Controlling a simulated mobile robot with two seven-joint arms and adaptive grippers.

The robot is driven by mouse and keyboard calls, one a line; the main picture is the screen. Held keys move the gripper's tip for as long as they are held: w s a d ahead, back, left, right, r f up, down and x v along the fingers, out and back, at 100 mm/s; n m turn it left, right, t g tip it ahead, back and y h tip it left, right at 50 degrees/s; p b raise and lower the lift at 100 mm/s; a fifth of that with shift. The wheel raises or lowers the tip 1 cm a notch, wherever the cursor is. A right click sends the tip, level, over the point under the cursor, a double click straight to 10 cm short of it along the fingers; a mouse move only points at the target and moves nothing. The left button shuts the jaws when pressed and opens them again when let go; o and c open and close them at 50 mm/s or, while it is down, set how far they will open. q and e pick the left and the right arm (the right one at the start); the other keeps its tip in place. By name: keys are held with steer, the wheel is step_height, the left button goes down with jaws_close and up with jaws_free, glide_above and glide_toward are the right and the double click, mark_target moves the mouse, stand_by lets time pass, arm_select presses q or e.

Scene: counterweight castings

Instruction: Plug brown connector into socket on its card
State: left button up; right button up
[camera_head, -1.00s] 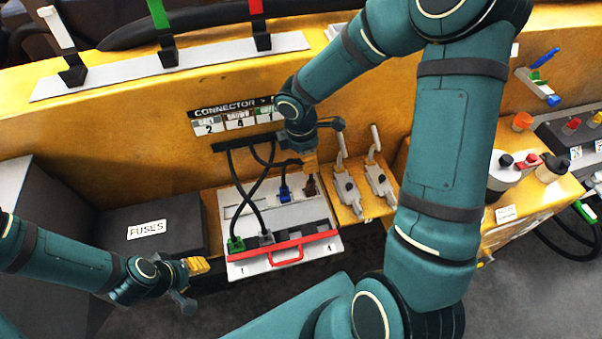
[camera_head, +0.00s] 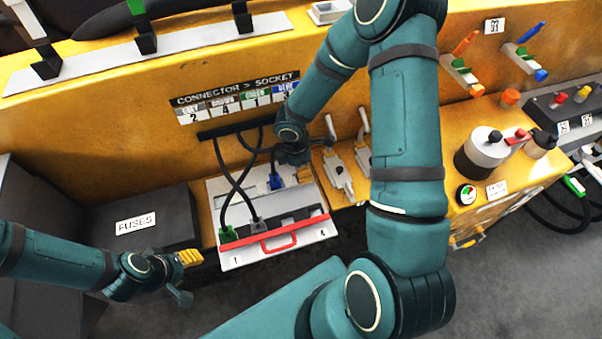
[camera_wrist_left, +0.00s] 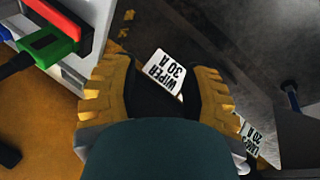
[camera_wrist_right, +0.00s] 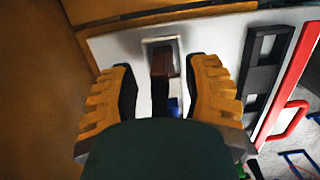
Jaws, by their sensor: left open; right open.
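The brown connector (camera_wrist_right: 163,64) sits at the upper end of the white card panel (camera_head: 213,193), at a framed slot. My right gripper (camera_wrist_right: 165,85) is open, with one finger on each side of it, apart from it as far as I can tell. In the head view my right gripper (camera_head: 298,170) hides this connector. The sockets lie along the front edge behind a red bar (camera_head: 250,240); green (camera_head: 228,233) and grey (camera_head: 257,226) connectors stand there. A blue connector (camera_head: 275,181) stands further back. My left gripper (camera_head: 185,275) is open and empty, left of the panel.
A chart (camera_head: 238,98) headed CONNECTOR > SOCKET gives brown as 4. Black cables (camera_head: 228,175) cross over the panel. A dark FUSES box (camera_head: 165,215) stands at left. Grey levers (camera_head: 338,175) stand close to the right. WIPER 30 A label (camera_wrist_left: 165,73) shows below my left gripper.

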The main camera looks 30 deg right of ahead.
steer(key=shift+d+f, duration=0.1)
steer(key=shift+f, duration=0.6)
steer(key=shift+c, duration=0.4)
jaws_close()
